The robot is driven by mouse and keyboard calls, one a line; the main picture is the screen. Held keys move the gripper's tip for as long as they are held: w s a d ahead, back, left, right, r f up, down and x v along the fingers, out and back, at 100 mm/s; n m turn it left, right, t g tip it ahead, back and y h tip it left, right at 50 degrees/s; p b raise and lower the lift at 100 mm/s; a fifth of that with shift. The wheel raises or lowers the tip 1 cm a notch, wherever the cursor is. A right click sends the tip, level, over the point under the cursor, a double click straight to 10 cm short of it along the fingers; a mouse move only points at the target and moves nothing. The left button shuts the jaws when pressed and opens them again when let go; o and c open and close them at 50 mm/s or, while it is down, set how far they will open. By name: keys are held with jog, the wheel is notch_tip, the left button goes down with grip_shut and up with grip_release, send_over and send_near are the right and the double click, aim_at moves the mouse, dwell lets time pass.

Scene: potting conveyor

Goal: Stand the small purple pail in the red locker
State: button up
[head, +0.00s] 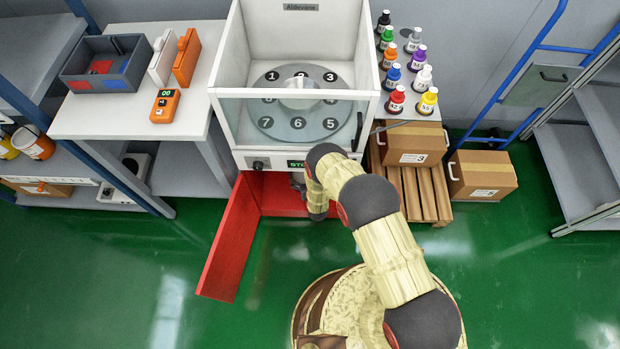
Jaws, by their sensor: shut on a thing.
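The red locker (275,195) sits low under the white cabinet, with its red door (231,243) swung wide open toward the front left. My arm reaches down to the locker's opening. Only a small grey part of my gripper (297,181) shows there, beside the dark wrist joint. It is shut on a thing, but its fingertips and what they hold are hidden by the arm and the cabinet. The small purple pail does not show anywhere in this view.
Above the locker, the white cabinet (230,120) holds a numbered turntable (270,122). Boxes on a pallet (425,190) stand close on the right. A side table (100,120) stands left. Green floor is clear in front of the open door.

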jog(key=shift+w+d+f+b, duration=0.3)
jog(key=shift+d+f+b, duration=0.1)
jog(key=shift+f, duration=0.55)
jog(key=shift+w+d+f+b, duration=0.3)
jog(key=shift+f+b, duration=0.15)
jog(key=shift+f, duration=0.45)
jog(key=shift+w+d+f+b, duration=0.3)
jog(key=shift+f+b, duration=0.1)
jog(key=shift+f, duration=0.7)
jog(key=o, duration=1.9)
jog(key=shift+s+f, duration=0.1)
jog(key=shift+s, duration=0.05)
